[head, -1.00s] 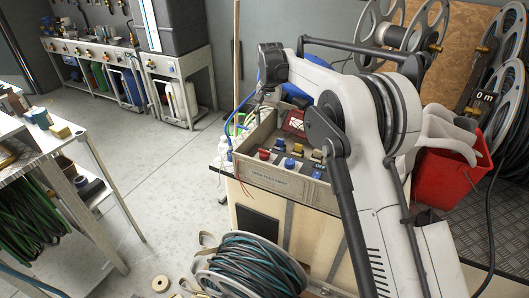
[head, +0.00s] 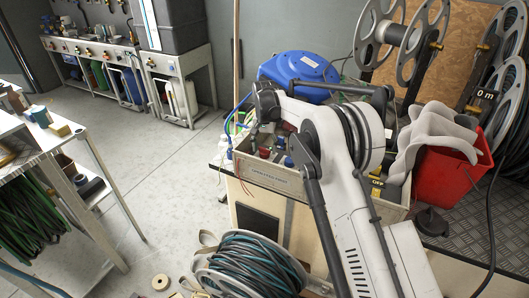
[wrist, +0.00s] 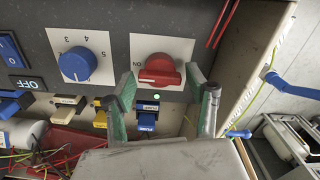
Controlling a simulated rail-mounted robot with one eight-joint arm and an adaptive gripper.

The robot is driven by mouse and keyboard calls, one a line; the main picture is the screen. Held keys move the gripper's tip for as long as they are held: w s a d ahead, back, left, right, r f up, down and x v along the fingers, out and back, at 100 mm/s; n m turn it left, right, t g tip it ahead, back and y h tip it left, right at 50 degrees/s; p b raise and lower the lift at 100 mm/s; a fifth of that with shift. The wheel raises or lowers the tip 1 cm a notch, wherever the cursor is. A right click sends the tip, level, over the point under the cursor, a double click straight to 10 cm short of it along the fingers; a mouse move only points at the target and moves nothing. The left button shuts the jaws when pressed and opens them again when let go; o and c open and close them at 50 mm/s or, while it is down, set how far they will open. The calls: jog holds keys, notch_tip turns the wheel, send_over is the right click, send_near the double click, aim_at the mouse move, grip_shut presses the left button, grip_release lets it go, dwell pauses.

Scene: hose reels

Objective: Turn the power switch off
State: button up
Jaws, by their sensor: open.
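In the wrist view a red rotary knob (wrist: 160,70) sits on a white plate with an ON mark at its left. Its bar lies roughly level across the picture. A small green light (wrist: 156,97) glows just below it. My gripper (wrist: 162,78) is open, with one greenish finger on each side of the knob's lower part. I cannot tell whether a finger touches the knob. Nothing is held. In the head view the gripper is down at the control box (head: 268,174), and my arm covers part of the box.
Left of the knob are a blue numbered dial (wrist: 78,64) and a blue rocker switch (wrist: 10,50) above an OFF label (wrist: 27,84). A blue hose reel (head: 300,72) stands behind the box.

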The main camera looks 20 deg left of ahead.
jog(key=shift+f, duration=1)
jog(key=c, duration=1)
jog(key=shift+o, duration=0.2)
